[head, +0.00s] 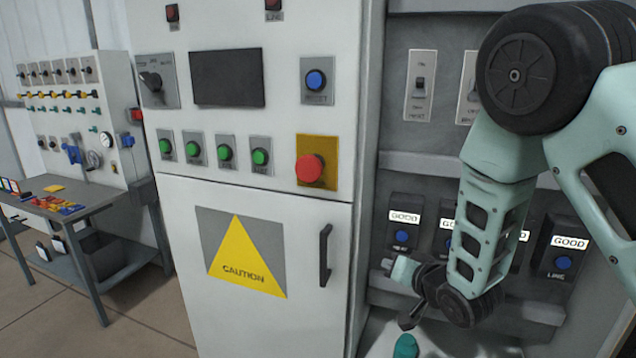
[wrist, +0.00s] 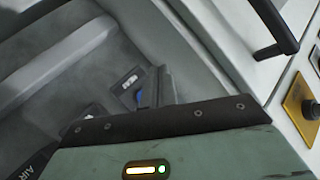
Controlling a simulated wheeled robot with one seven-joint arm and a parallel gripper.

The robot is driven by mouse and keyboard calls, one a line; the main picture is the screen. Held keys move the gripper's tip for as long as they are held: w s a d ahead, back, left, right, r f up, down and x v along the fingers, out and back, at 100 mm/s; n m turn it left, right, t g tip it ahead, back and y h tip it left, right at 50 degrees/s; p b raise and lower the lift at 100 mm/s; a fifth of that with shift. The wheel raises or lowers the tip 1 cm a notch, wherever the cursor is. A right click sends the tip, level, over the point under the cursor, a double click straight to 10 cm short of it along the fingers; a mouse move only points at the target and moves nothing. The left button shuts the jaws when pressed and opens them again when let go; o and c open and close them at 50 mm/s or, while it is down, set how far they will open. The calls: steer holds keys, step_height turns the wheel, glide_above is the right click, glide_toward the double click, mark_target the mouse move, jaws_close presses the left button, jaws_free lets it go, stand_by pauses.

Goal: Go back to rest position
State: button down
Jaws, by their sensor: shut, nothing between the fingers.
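My gripper (head: 408,318) is low at the right of the head view, in front of the recessed button panel and just right of the white cabinet. My teal and black arm reaches down to it from the upper right and hides part of the panel. In the wrist view the dark fingers (wrist: 155,88) are together, with nothing held between them. The fingers are small in the head view and partly merge with the dark wrist parts.
The white control cabinet (head: 190,280) has a dark door handle (head: 325,255) and a red stop button (head: 310,168). Button boxes labelled GOOD (head: 403,222) stand behind my arm. A workbench (head: 95,205) with coloured parts is at the left. Floor is open at the lower left.

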steer(key=s+a+r+n+g+h+b, duration=0.1)
steer(key=s+n+g, duration=0.4)
steer(key=s, duration=1.2)
steer(key=s+a+r+n+g+h+b, duration=0.2)
steer(key=s+n+g, duration=0.3)
steer(key=s, duration=1.2)
steer(key=a+g+h+b, duration=0.1)
steer(key=g, duration=0.1)
steer(key=shift+s+g, duration=0.4)
